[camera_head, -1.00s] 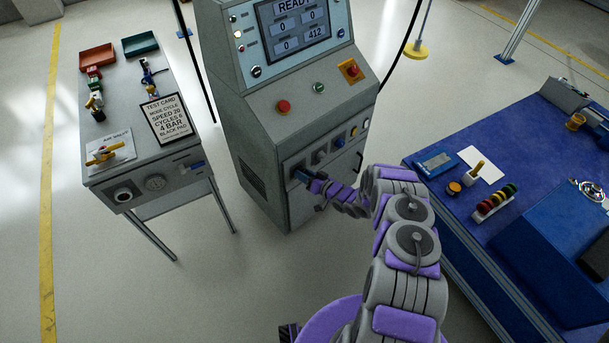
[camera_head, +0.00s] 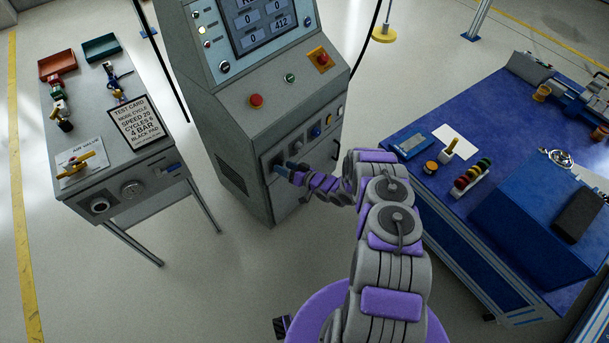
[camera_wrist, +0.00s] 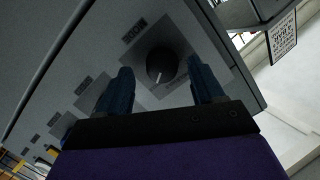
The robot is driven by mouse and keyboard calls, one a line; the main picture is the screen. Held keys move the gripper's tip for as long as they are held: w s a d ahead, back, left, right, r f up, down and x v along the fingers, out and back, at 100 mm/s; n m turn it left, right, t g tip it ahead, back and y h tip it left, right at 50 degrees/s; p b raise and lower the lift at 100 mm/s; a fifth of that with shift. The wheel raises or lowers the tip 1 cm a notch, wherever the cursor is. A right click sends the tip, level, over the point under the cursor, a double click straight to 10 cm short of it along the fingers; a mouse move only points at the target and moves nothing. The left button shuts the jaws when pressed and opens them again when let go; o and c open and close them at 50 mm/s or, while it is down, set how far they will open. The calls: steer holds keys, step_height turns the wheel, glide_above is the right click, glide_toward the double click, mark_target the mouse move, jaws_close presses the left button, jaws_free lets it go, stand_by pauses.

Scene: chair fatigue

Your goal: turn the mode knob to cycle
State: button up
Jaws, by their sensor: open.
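The console (camera_head: 245,125) stands in the middle of the head view, with a row of controls on its lower front panel. My gripper (camera_head: 281,169) is at the left end of that row. In the wrist view a round black knob (camera_wrist: 160,64) with a white pointer mark sits on a grey square plate. My gripper (camera_wrist: 162,88) is open, its two blue fingers to either side of the knob, apart from it in the picture. Whether they touch it cannot be told. The label (camera_wrist: 134,29) by the knob is too blurred and tilted to read. In the head view my gripper hides the knob.
More controls, including a blue knob (camera_head: 316,132), continue right along the panel. A red button (camera_head: 256,100) is on the slope above. A test card (camera_head: 134,122) reading mode cycle lies on the left table (camera_head: 150,195). A blue workbench (camera_head: 440,215) stands right of my arm.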

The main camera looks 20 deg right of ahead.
steer(key=p+v, duration=0.3)
steer(key=v, duration=1.3)
steer(key=shift+d, duration=0.2)
